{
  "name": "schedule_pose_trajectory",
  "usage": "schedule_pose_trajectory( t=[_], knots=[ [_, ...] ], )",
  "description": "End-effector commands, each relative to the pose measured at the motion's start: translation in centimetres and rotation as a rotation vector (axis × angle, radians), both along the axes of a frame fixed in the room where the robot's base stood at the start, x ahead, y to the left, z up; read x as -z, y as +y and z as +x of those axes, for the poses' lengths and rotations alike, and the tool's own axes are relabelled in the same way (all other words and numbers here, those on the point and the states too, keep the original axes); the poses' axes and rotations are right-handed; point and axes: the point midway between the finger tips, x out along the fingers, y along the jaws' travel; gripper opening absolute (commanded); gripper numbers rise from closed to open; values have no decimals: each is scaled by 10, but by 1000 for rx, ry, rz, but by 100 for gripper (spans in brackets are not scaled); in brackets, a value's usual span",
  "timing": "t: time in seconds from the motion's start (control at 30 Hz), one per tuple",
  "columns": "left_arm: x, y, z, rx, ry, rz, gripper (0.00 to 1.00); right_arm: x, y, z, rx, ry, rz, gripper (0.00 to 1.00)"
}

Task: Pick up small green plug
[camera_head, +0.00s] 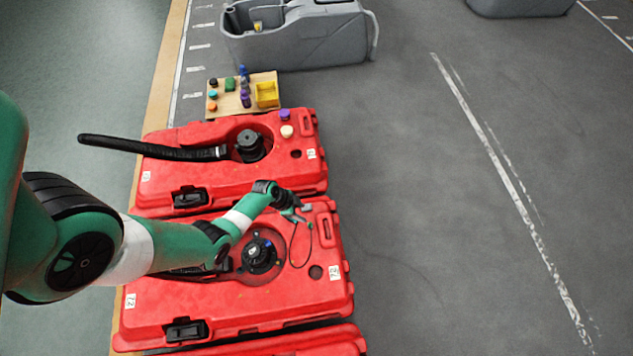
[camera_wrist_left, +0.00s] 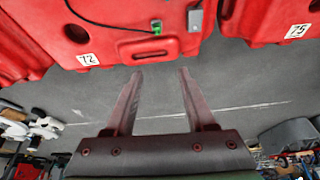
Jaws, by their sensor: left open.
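A small green plug (camera_wrist_left: 157,28) shows at the top of the left wrist view, at the end of a thin black cable against the edge of the red tank marked 72 (camera_wrist_left: 100,45). My left gripper (camera_head: 298,214) is above the tank's far right corner. In the left wrist view its two fingers (camera_wrist_left: 160,74) are apart with nothing between them, pointing toward the plug but not touching it.
A grey block (camera_wrist_left: 195,20) sits beside the plug. Another red tank (camera_head: 220,170) with a black hose lies beyond. Past it is a wooden board (camera_head: 225,105) with coloured caps and a yellow box. A grey tank (camera_head: 310,45) stands behind. The floor at right is clear.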

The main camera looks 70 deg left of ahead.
Motion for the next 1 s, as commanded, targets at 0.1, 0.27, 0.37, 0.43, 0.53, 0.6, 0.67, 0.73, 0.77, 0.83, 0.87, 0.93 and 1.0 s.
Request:
schedule_pose_trajectory(
  t=[0.1, 0.27, 0.37, 0.43, 0.53, 0.6, 0.67, 0.73, 0.77, 0.83, 0.87, 0.93, 1.0],
  knots=[
    [39, 5, -16, -48, 12, -12, 55, 33, 0, 0, 0, -1, 0, 81],
    [37, 9, -17, -61, 10, -10, 55, 32, 0, -1, 0, -2, 0, 81],
    [46, 9, -14, -58, 10, -9, 55, 40, 0, -1, 0, -3, 0, 81],
    [59, 8, -10, -57, 10, -9, 55, 54, 0, -1, 0, -2, 0, 81],
    [80, 6, -2, -57, 10, -10, 55, 72, 0, 0, 0, -1, 0, 81],
    [90, 5, 3, -56, 10, -8, 55, 81, 0, 0, 0, -1, 0, 81],
    [95, 4, 6, -56, 10, -8, 55, 86, 0, 0, 0, -1, 0, 81],
    [97, 4, 7, -57, 10, -9, 55, 87, 0, 0, 0, -1, 0, 81],
    [97, 4, 8, -59, 9, -9, 55, 86, 0, 0, 0, -1, 0, 81],
    [96, 4, 8, -59, 9, -9, 55, 85, 0, 0, 0, -1, 0, 81],
    [97, 3, 8, -59, 9, -9, 55, 86, 0, 0, 0, -1, 0, 81],
    [103, 2, 9, -58, 9, -8, 55, 92, 0, 0, 0, -2, 0, 81],
    [115, -1, 12, -56, 9, -9, 55, 102, 0, 0, 0, -2, 0, 81]
  ],
)
